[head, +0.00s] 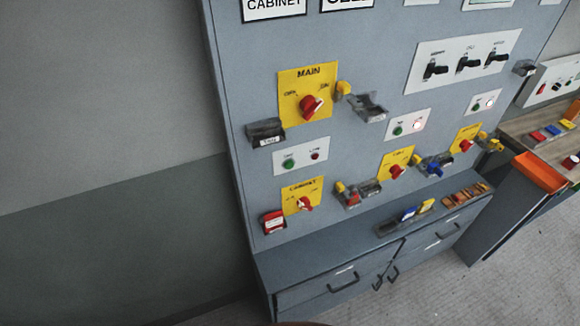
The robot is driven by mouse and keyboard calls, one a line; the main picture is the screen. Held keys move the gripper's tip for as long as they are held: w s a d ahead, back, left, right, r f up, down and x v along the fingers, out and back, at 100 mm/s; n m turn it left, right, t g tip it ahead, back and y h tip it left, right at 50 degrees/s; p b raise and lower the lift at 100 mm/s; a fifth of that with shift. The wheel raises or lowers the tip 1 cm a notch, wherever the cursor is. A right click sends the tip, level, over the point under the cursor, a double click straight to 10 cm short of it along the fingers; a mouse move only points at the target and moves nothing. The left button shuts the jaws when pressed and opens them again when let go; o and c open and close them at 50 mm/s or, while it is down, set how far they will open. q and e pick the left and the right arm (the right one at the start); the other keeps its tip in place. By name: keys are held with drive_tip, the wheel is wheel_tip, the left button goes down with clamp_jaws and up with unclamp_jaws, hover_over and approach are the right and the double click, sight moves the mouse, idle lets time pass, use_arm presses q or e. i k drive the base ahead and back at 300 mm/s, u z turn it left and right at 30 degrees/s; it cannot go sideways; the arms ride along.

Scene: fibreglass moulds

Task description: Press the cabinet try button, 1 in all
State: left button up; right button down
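A yellow plate marked CABINET (291,189) with a red rotary switch (304,204) is low on the left of the grey panel. Just above it is a white plate (300,148) with a green button (289,163) and a dark red round button or lamp (315,155). Their small labels are too blurred to read, so I cannot tell which is the try button. Nothing covers these plates. Neither of my grippers is in view.
A yellow MAIN plate (307,83) with a red switch is higher up. Other yellow switch plates and small holders stick out to the right. A grey drawer cabinet (335,270) juts out below the panel.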

sight(289, 164)
drive_tip(key=z, duration=1.65)
drive_tip(key=i, duration=0.35)
drive_tip(key=u, duration=1.65)
